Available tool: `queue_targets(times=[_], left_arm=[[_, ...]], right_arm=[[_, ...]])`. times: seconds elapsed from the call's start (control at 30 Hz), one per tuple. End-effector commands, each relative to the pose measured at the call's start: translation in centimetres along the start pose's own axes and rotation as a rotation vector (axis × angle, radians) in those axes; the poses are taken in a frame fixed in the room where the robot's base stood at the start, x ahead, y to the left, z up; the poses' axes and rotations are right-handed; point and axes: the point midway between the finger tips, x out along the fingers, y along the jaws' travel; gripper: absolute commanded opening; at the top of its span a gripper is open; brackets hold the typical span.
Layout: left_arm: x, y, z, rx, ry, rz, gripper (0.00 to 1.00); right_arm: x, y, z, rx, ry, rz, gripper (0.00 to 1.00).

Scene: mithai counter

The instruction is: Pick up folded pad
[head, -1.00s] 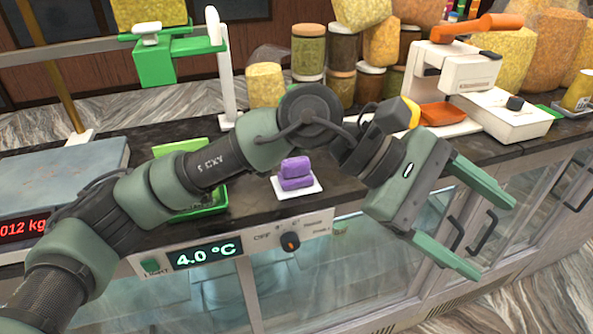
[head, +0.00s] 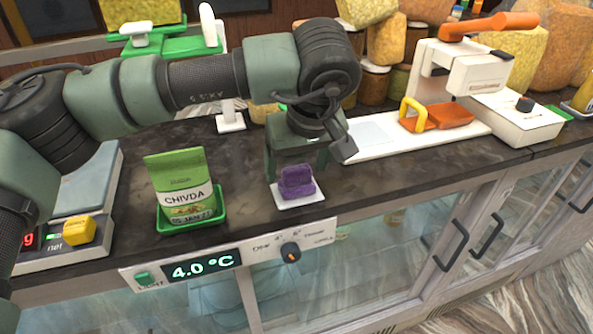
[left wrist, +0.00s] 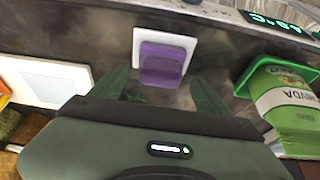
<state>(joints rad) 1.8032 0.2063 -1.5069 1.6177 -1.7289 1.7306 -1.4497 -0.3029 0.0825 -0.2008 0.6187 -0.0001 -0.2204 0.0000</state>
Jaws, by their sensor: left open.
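The folded pad (head: 298,184) is purple and lies on a small white square tile (head: 287,203) near the counter's front edge. In the left wrist view the pad (left wrist: 161,66) sits just ahead of the fingertips, with the tile (left wrist: 190,42) beyond it. My left gripper (head: 295,170) is open and points down behind the pad in the head view. In the left wrist view its fingers (left wrist: 163,88) are spread to either side of the pad's near end, with nothing clearly held. My right gripper is not in view.
A green CHIVDA packet (head: 180,183) stands in a green tray (head: 218,212) left of the pad. A white sealing machine (head: 465,70) with an orange handle stands at the right. A scale (head: 85,190) is at the left. Dark counter is bare around the tile.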

Motion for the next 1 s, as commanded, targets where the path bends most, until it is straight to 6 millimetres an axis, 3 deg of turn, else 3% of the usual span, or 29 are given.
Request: queue_targets(times=[0.17,0.4,0.6,1.0], left_arm=[[1.5,0.0,-0.1,-0.002,-0.001,0.002,0.76],[1.8,0.0,0.0,-0.003,0.000,0.002,0.74],[1.7,0.0,-0.1,-0.003,0.000,0.002,0.20],[1.1,0.1,-0.4,-0.004,0.002,0.002,0.20]], right_arm=[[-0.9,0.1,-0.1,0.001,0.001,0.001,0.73],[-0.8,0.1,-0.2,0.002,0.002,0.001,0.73],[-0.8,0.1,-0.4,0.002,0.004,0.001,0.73],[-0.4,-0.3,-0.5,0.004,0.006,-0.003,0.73]])
